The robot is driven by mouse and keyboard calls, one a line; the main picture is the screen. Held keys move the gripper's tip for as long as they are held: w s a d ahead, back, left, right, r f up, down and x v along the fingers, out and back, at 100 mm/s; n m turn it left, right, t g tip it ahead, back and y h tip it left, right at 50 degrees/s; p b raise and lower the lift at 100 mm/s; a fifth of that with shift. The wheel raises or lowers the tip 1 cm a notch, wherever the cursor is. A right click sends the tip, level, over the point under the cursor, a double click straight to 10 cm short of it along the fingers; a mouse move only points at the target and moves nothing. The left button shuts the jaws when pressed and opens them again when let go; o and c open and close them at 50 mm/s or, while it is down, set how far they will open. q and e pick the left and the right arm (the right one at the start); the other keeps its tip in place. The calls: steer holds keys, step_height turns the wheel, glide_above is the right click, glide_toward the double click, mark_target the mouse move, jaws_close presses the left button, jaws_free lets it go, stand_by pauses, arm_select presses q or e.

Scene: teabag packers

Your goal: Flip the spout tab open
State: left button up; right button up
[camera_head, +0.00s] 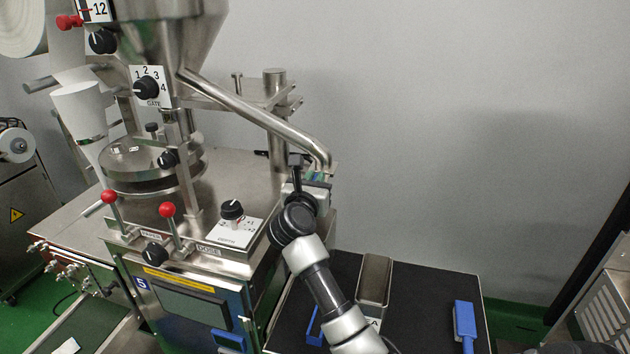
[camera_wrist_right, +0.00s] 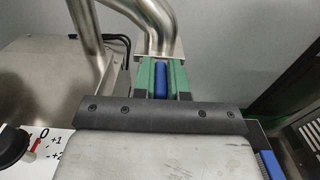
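The bent metal spout (camera_head: 318,152) slopes down from the machine's hopper to the right side. Its lower end (camera_wrist_right: 160,42) shows at the top of the right wrist view. A small blue piece (camera_wrist_right: 160,78), which looks like the spout tab, sits just below that end. My right gripper (camera_wrist_right: 161,90) has its green fingers close together on both sides of the blue piece, with no clear gap. In the head view my right gripper (camera_head: 317,178) is at the spout end, and the tab is mostly hidden there. My left gripper is not in view.
A black surface (camera_head: 420,300) lies below the spout, bearing a metal bin (camera_head: 374,283) and a blue-handled tool (camera_head: 464,322). The machine's dosing dial (camera_head: 232,210) and red-knobbed levers (camera_head: 167,210) stand left of my arm. The wall side at right is free.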

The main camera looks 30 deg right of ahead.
jaws_close()
steer(key=v, duration=0.3)
steer(key=shift+s+a+f, duration=0.15)
steer(key=shift+s+a, duration=0.05)
steer(key=shift+a, duration=0.05)
steer(key=shift+o, duration=1)
jaws_free()
steer(key=o, duration=0.4)
steer(key=shift+s+a, duration=0.15)
